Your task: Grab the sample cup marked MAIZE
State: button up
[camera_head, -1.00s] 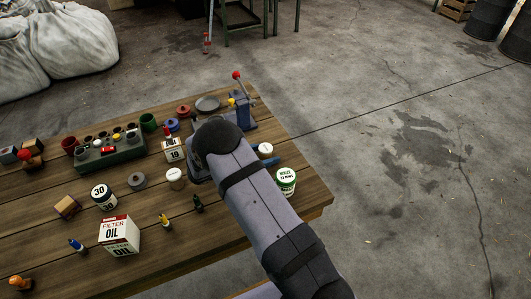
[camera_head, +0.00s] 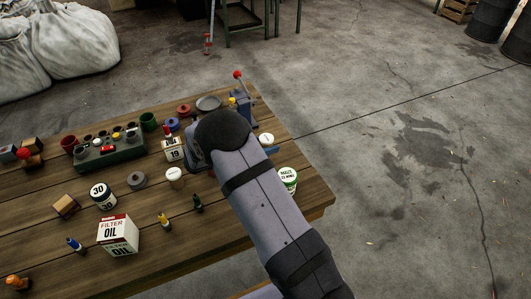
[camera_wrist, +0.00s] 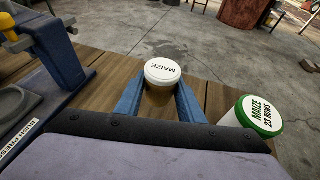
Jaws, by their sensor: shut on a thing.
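In the head view only the cup's white lid (camera_head: 266,138) shows clearly past my arm, higher in the picture than before. I cannot tell how far its base is above the table.
A green-and-white tub labelled MAIZE 23 ROWS (camera_wrist: 258,116) stands to the right, near the edge of the wooden table (camera_head: 305,204). An oil filter box (camera_head: 118,234) and several small items stand further left.

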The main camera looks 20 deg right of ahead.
aim_at(265, 138)
jog(key=shift+r+b, duration=0.65)
jog(key=shift+r, duration=2.3)
